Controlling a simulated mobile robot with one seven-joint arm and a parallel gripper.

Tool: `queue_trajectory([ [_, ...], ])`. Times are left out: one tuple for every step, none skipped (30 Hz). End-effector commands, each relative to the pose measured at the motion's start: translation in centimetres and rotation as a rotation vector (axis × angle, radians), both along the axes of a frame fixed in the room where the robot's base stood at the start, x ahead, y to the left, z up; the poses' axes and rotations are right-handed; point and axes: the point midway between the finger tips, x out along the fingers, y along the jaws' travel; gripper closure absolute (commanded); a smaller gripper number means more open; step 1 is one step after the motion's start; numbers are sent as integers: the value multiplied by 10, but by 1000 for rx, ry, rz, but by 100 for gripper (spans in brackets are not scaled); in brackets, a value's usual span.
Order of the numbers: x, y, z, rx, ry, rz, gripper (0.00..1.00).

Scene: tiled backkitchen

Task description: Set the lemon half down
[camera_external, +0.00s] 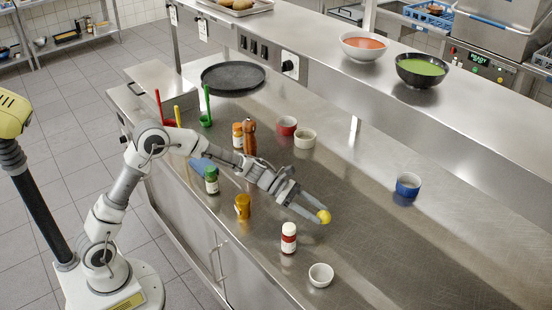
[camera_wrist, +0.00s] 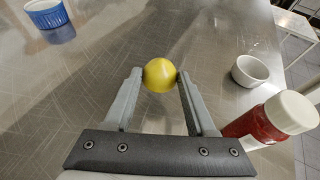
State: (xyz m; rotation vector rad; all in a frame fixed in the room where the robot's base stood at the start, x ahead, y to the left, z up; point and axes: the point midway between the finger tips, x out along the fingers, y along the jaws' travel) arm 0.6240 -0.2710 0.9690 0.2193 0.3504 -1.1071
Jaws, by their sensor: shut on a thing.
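The lemon half (camera_external: 323,216) is a small yellow rounded piece at the end of my gripper (camera_external: 314,210) in the external view. In the wrist view the lemon half (camera_wrist: 159,75) sits between the two fingertips, with a finger touching it on each side. My gripper (camera_wrist: 156,76) is shut on it. The steel counter (camera_external: 400,250) lies under it. I cannot tell whether the lemon half touches the counter or hangs just above it.
A red jar with a white lid (camera_external: 288,238) and a white ramekin (camera_external: 321,275) stand close by. A blue ramekin (camera_external: 408,185) stands farther right. Several jars, including a green-lidded one (camera_external: 211,180), stand under or beside my arm. The counter right of my gripper is clear.

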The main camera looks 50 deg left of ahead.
Motion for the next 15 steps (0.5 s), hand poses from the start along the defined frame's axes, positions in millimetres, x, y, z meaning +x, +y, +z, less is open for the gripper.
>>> queue_trajectory([
  [3, 2, -3, 0, 0, -1, 98],
  [4, 3, -4, 0, 0, -1, 98],
  [5, 4, -5, 0, 0, -1, 98],
  [5, 4, -7, 0, 0, -1, 98],
  [6, 4, -9, 1, 1, -1, 98],
  [5, 4, -14, 1, 1, -1, 98],
  [5, 4, -18, 0, 2, 0, 98],
  [5, 4, -23, 0, 3, 0, 98],
  [5, 4, -30, 1, 3, -1, 98],
  [5, 4, -35, 1, 3, -1, 98],
  [5, 4, -39, -1, 4, -1, 98],
  [5, 4, -43, 0, 2, 0, 98],
  [5, 4, -45, 0, 2, -1, 98],
  [5, 4, -46, -1, 1, -1, 98],
  [5, 4, -45, 0, 0, -1, 98],
])
